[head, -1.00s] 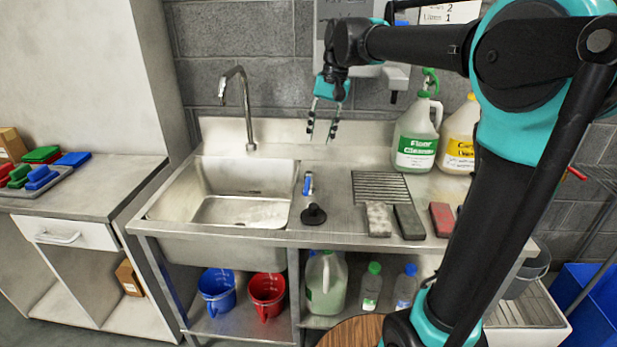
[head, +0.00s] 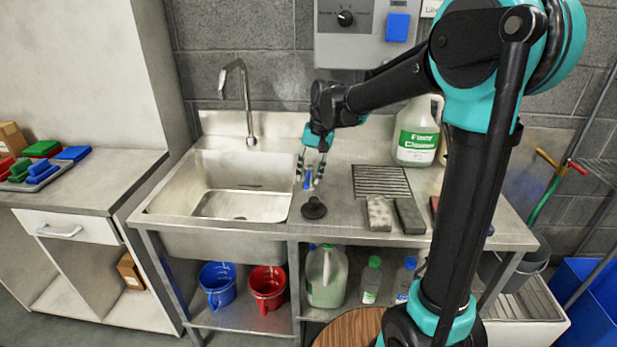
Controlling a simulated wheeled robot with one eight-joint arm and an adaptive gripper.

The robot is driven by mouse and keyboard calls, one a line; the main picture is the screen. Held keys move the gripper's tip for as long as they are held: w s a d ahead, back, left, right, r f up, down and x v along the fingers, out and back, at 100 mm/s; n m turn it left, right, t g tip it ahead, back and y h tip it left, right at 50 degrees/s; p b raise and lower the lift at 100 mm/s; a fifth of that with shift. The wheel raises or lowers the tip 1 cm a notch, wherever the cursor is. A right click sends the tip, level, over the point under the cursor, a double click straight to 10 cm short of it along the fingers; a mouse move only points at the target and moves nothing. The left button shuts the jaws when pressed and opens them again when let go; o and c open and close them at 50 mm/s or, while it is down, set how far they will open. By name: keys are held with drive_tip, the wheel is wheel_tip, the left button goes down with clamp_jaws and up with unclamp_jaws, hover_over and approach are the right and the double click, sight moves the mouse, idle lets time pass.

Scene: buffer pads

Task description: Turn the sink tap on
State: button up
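The sink tap's tall curved metal spout (head: 247,100) rises behind the steel sink basin (head: 215,205). No water shows below it. A small upright blue piece (head: 307,181), perhaps the tap's handle, stands on the counter right of the basin. My gripper (head: 310,178) points down over this blue piece. Its two fingers are apart, one on each side of the piece in this view. I cannot tell whether they touch it. The lower part of the piece is partly covered by the fingers.
A black round knob-like item (head: 314,208) stands just in front of the blue piece. A drain grate (head: 382,181), a grey block (head: 379,213) and a large cleaner jug (head: 417,135) are to the right. A control box (head: 365,35) hangs on the wall above.

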drive_tip(key=shift+a+f, duration=0.1)
drive_tip(key=shift+f, duration=0.5)
clamp_jaws()
